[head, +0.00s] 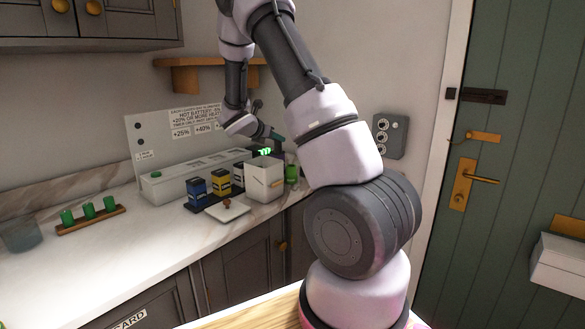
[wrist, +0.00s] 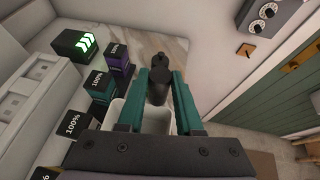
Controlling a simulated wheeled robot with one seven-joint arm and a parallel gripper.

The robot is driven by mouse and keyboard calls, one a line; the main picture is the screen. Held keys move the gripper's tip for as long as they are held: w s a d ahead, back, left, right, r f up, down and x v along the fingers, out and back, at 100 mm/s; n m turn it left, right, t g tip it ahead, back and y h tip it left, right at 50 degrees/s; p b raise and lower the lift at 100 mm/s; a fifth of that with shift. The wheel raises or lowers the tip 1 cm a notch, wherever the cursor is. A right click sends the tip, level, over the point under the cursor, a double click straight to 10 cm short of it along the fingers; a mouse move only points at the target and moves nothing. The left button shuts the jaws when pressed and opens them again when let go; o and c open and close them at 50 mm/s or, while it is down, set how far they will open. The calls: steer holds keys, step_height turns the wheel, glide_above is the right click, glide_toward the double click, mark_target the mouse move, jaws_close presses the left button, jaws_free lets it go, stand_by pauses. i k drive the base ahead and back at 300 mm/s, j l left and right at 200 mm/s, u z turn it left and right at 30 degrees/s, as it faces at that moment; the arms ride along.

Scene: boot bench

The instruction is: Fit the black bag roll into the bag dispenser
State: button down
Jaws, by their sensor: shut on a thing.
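My gripper (wrist: 160,76) is shut on a dark, roughly cylindrical thing (wrist: 157,92), which I take to be the black bag roll. It sits between the two teal fingers, with a narrower rounded end beyond the tips. A white open-topped box (wrist: 155,122) lies beneath the fingers and looks like the bag dispenser. In the head view this white box (head: 264,183) stands at the counter's right end, with my gripper (head: 276,137) above it. Whether the roll touches the box cannot be told. A white square lid with a brown knob (head: 220,212) lies in front.
Labelled battery blocks (head: 197,190) stand on a dark tray left of the box. A rack of green cylinders (head: 90,212) is at the far left.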

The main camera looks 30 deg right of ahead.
mark_target(291, 174)
steer(key=z, duration=0.7)
